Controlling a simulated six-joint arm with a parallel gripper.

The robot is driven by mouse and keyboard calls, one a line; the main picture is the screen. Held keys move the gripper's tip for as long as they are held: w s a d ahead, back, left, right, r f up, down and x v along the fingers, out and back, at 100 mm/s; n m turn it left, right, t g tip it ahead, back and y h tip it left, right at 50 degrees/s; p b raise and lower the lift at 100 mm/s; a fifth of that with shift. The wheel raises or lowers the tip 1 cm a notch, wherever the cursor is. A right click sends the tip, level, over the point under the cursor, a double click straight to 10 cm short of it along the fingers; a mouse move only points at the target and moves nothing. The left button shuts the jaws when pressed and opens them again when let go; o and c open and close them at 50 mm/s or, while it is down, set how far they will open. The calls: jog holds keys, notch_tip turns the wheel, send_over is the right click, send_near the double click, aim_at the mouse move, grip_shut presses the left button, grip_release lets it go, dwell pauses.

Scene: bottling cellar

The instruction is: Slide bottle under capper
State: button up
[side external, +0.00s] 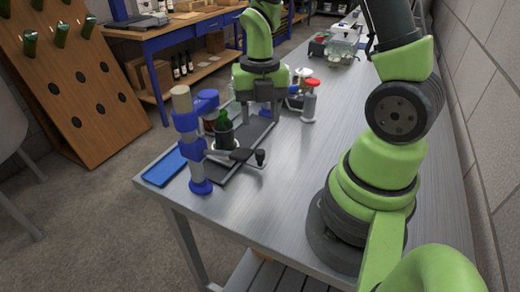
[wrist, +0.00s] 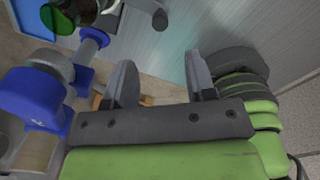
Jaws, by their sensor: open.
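The capper (side external: 191,140) is a blue and grey stand with a pale wooden-looking top, at the near left end of the steel table. A dark green bottle (side external: 223,121) shows upright close behind its column, its lower part hidden by dark parts. I cannot tell whether it is centred under the capping head. My gripper (side external: 264,108) points down to the right of the bottle, apart from it. In the wrist view my gripper (wrist: 161,82) has its fingers wide apart with nothing between them. The capper (wrist: 45,98) and green glass (wrist: 62,17) show at the left there.
A dark lever with a knob (side external: 260,157) sticks out right of the capper. A blue pad (side external: 164,167) lies at the table's left corner. A red-topped container (side external: 310,103) stands behind. The table (side external: 285,165) is bare before my arm's base.

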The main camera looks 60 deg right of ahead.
aim_at(260, 151)
jog(key=shift+f+n, duration=0.15)
jog(key=shift+n, duration=0.65)
jog(key=shift+f, duration=0.35)
notch_tip(260, 151, down, 9)
